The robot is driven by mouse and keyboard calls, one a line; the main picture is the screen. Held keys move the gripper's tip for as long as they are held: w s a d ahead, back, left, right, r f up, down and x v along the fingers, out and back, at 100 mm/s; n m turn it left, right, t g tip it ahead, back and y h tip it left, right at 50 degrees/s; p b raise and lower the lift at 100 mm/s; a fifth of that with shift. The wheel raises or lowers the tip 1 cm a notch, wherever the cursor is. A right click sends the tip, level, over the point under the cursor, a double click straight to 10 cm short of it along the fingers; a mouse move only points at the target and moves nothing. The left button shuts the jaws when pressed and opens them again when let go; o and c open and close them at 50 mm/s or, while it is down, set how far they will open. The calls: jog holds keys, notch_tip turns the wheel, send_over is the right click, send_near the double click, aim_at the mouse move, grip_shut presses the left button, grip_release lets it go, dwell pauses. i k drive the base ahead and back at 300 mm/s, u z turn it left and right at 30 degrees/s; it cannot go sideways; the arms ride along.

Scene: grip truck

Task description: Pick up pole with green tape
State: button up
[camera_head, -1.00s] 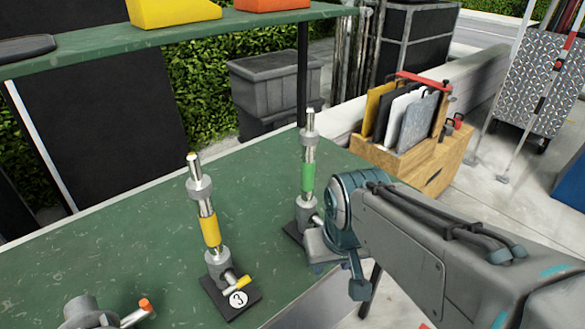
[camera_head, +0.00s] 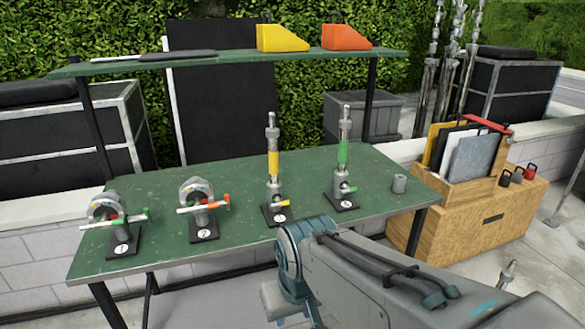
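The pole with green tape (camera_head: 343,152) stands upright in a black-based holder on the right part of the green table (camera_head: 150,243). A similar pole with yellow tape (camera_head: 273,163) stands upright to its left. My gripper (camera_head: 280,303) is low in front of the table, at the end of my grey arm. It is apart from both poles. Its fingers are mostly hidden behind the arm's end, so I cannot see whether they are open or shut.
Two clamps with a green handle (camera_head: 112,222) and an orange handle (camera_head: 203,205) stand at the table's left. A shelf (camera_head: 215,58) spans the back. A wooden crate (camera_head: 460,218) stands to the right.

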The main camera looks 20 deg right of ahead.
aim_at(340, 174)
jog(key=z, duration=0.5)
jog(key=i, duration=0.35)
jog(key=z, duration=1)
jog(key=i, duration=0.75)
jog(key=z, duration=0.25)
